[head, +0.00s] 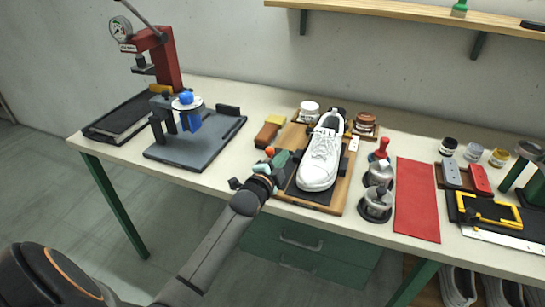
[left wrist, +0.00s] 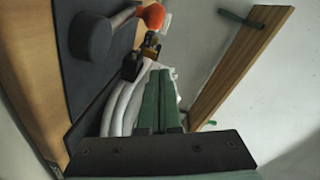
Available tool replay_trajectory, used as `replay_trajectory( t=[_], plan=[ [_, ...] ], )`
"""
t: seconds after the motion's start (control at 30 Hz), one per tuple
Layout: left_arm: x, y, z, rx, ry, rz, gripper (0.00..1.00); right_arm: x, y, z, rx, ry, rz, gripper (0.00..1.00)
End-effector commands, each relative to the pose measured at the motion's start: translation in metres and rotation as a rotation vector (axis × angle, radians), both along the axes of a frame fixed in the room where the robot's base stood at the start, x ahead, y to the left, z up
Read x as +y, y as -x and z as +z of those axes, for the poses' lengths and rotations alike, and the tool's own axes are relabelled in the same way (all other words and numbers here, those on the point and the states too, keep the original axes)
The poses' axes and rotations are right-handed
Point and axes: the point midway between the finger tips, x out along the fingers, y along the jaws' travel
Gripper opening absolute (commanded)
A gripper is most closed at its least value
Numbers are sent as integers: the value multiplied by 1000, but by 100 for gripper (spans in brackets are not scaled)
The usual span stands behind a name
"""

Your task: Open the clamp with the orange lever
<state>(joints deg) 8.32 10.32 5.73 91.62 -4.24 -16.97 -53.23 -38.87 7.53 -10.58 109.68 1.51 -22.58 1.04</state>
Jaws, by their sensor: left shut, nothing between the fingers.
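The white sneaker (head: 321,158) lies on a dark pad on the wooden board (head: 341,200), toe toward me. The clamp's orange lever knob (head: 270,151) shows at the board's left side, close to my left gripper (head: 284,159). In the left wrist view the orange knob (left wrist: 152,15) sits at the end of a short bar running to a dark round part (left wrist: 90,37). My left gripper's green fingers (left wrist: 159,100) are shut and empty, in front of the white shoe and below the knob in that picture. I cannot tell whether they touch the lever. My arm hides much of the clamp.
An orange-brown block (head: 267,134) and white and brown jars stand behind the clamp. Metal pots (head: 376,203) and a red mat (head: 417,200) lie right of the board. A grey plate fixture (head: 190,145) is at the left. Bare tabletop lies between it and the board.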

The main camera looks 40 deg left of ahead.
Motion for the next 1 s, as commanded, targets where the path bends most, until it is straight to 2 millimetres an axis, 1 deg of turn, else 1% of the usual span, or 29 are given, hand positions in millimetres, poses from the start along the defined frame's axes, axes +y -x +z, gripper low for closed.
replay_trajectory(
  t=[0.03,0.13,0.3,1.0],
  plan=[
    [5,-5,-2,2,-3,1,0,0,0,0,0,0,0,100],
    [21,-3,-9,4,-6,1,0,0,0,1,0,0,0,100],
    [34,-4,-15,1,-3,-1,0,0,0,1,0,0,0,100],
    [40,-7,-17,0,0,10,0,0,0,-2,1,0,0,100]
  ],
)
